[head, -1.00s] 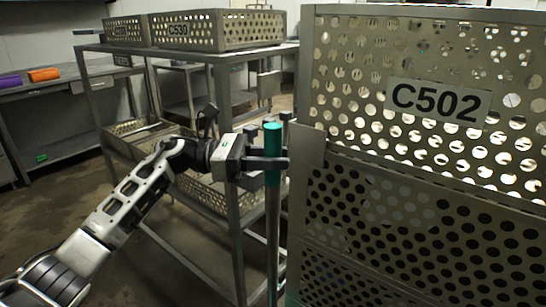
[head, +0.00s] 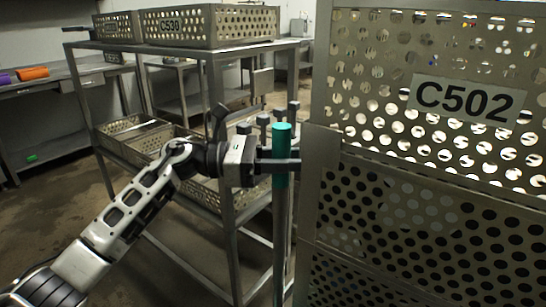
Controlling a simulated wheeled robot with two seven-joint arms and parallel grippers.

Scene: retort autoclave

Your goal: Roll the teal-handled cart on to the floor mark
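The teal handle (head: 281,150) tops an upright grey post at the left edge of a tall perforated metal cart or basket stack with the label C502 (head: 468,98). That stack fills the right side of the head view. My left gripper (head: 280,166) is at the teal handle, with a dark finger across its front, and appears shut on it. The far finger is mostly hidden behind the handle. My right gripper is not in view. No floor mark is visible, and the cart's wheels are out of view.
A metal rack (head: 222,62) holding perforated baskets, one labelled C530 (head: 169,25), stands close behind my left arm. A bench (head: 45,84) with orange and purple items is at the far left. Bare floor (head: 60,215) shows at the lower left.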

